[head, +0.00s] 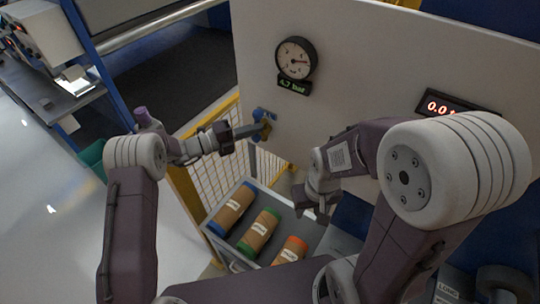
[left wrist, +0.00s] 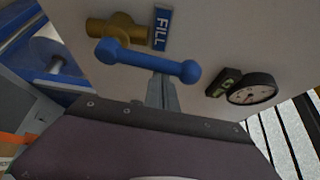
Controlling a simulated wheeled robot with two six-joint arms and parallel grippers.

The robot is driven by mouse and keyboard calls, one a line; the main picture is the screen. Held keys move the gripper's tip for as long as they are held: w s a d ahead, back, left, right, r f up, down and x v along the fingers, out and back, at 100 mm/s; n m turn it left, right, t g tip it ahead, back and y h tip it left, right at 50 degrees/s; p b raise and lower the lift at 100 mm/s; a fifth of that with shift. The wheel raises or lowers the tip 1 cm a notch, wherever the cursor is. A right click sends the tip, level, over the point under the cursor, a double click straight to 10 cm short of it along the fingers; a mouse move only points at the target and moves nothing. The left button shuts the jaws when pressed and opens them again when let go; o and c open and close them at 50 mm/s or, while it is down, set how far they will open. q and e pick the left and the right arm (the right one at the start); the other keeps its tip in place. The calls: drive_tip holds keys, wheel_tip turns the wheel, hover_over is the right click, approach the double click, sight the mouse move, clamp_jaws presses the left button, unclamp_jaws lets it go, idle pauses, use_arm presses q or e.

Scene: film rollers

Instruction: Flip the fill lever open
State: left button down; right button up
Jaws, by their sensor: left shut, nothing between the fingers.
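The fill lever (left wrist: 148,61) is a blue bar with rounded ends, set on a brass valve (left wrist: 115,30) on the pale panel. A blue FILL label (left wrist: 161,29) is beside it. In the head view the lever (head: 262,114) is small and partly hidden by my left gripper (head: 262,129). My left gripper is shut and empty, with its fingertips (left wrist: 162,88) right at the bar near its middle; I cannot tell whether they touch it. My right gripper (head: 317,205) hangs near the tray, and its finger gap is unclear.
A round gauge (head: 296,58) with a green 4.2 bar readout (head: 294,86) is right of the lever. A red digital display (head: 450,104) is farther right. Below, a grey tray (head: 240,262) holds three brown rollers with blue, green and orange ends. A yellow-framed mesh fence (head: 205,165) stands behind.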

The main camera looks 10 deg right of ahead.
use_arm(q)
drive_tip(key=shift+w+a, duration=0.25)
drive_tip(key=shift+r, duration=0.1)
idle(0.5)
